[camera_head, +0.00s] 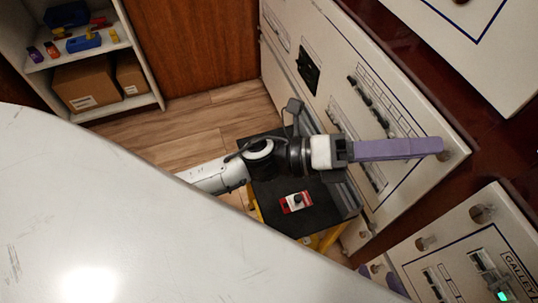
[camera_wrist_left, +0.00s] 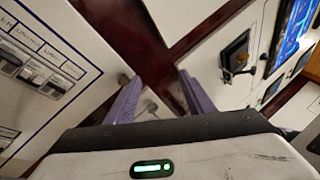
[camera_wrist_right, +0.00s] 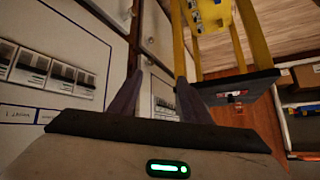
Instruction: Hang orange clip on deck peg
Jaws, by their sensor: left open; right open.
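I cannot make out the orange clip for sure. The left wrist view shows a small orange-brown piece on a black switch (camera_wrist_left: 238,60); I cannot tell if it is the clip. Round pale pegs stick out of the panels, such as one on the lower right panel (camera_head: 483,212) and one beside it (camera_head: 427,243); no deck label is readable. My left gripper (camera_head: 440,147), with long purple fingers, is open and empty in front of the breaker panel; its fingers also show in the left wrist view (camera_wrist_left: 158,85). My right gripper (camera_wrist_right: 160,78) is open and empty, facing panels.
A breaker panel (camera_head: 345,75) and a GALLEY panel (camera_head: 455,250) face me. A shelf (camera_head: 110,108) at the far left holds boxes and small coloured items.

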